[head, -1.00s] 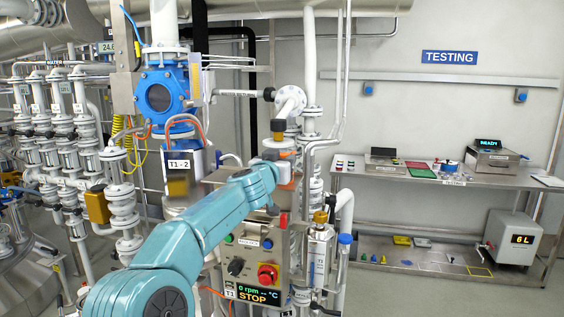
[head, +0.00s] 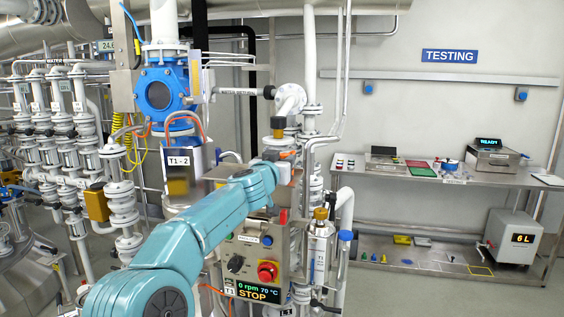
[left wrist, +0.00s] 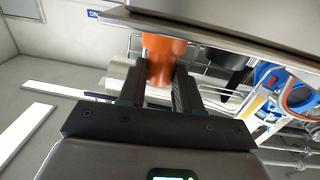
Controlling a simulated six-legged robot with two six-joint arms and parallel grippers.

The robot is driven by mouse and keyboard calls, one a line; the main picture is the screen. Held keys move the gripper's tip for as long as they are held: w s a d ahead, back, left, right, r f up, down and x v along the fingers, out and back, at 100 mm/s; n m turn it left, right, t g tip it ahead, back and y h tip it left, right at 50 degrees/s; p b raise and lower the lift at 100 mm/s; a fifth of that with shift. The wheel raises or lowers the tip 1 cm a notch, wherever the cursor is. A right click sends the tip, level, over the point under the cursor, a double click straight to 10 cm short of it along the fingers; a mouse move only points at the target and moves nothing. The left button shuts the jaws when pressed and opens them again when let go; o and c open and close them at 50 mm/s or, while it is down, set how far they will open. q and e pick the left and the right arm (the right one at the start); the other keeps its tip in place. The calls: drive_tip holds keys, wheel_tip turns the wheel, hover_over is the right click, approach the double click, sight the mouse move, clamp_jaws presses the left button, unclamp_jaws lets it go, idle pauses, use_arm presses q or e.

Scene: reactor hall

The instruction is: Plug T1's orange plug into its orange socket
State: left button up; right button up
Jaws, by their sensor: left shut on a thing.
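My left gripper (left wrist: 158,88) is shut on the orange plug (left wrist: 163,58). In the left wrist view, the plug sits between the two dark fingers, and its far end meets the edge of a grey metal housing (left wrist: 230,25). The orange socket itself is hidden, so I cannot see how deep the plug sits. In the head view, my teal left arm reaches to the top of the T1 control box (head: 247,252), and the gripper is mostly hidden behind its wrist. The box display (head: 260,291) reads 0 rpm, 70 °C, STOP. My right gripper is not in view.
A red emergency button (head: 267,271) and a black knob (head: 236,264) are on the box front. White pipes (head: 310,70) and a metal cylinder (head: 319,250) stand close by. A testing bench (head: 430,177) is on the right, with open floor before it.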

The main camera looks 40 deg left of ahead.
use_arm(q)
drive_tip(key=o, duration=1.1)
drive_tip(key=shift+s+d+f+b, duration=0.1)
drive_tip(key=shift+s+b, duration=0.2)
drive_tip(key=b+v, duration=0.3)
drive_tip(key=v, duration=1.2)
drive_tip(key=shift+s+d, duration=0.15)
drive_tip(key=shift+s, duration=0.2)
